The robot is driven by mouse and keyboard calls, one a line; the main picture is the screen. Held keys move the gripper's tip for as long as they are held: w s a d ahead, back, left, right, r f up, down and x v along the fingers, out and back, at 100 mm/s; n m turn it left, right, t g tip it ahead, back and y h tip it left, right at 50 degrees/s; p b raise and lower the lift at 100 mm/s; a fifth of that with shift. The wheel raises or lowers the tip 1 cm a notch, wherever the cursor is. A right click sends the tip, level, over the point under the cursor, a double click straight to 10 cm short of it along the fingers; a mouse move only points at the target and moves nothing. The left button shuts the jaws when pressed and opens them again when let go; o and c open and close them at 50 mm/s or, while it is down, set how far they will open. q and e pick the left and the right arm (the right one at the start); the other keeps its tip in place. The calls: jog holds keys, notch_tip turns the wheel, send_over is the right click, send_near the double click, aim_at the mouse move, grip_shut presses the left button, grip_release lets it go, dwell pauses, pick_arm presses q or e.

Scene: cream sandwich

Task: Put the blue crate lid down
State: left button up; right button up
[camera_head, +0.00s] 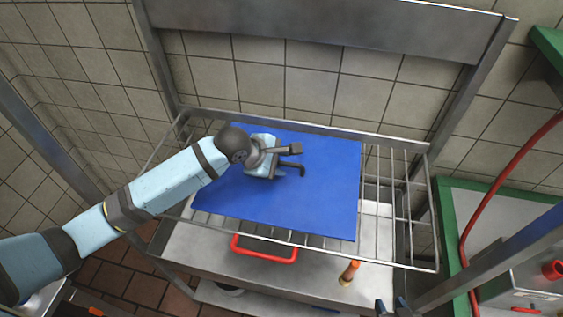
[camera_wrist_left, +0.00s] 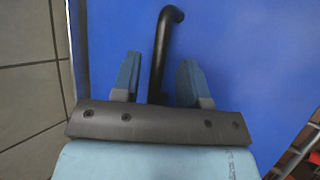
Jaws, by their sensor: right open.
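The blue crate lid (camera_head: 320,195) is a flat blue panel lying on the wire rack shelf. It fills most of the wrist view (camera_wrist_left: 255,60). Its black bent handle (camera_wrist_left: 163,45) stands up from it. My left gripper (camera_head: 293,158) is over the middle of the lid. In the wrist view its two fingers (camera_wrist_left: 160,80) are apart, one on each side of the handle, with visible gaps. My right gripper (camera_head: 391,304) shows only as dark blue fingertips at the bottom edge, open and away from the lid.
The wire rack (camera_head: 400,215) has bare bars right of the lid and a raised rim. Below is a metal shelf (camera_head: 195,245) with a red handle (camera_head: 262,252) and an orange-brown bottle-like item (camera_head: 349,272). A green-edged board and red hose (camera_head: 470,215) are at right.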

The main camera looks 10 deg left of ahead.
pick_arm(q)
jog(key=b+v, duration=0.1)
jog(key=v, duration=1)
jog(key=shift+s+f, duration=0.1)
jog(key=shift+s, duration=0.05)
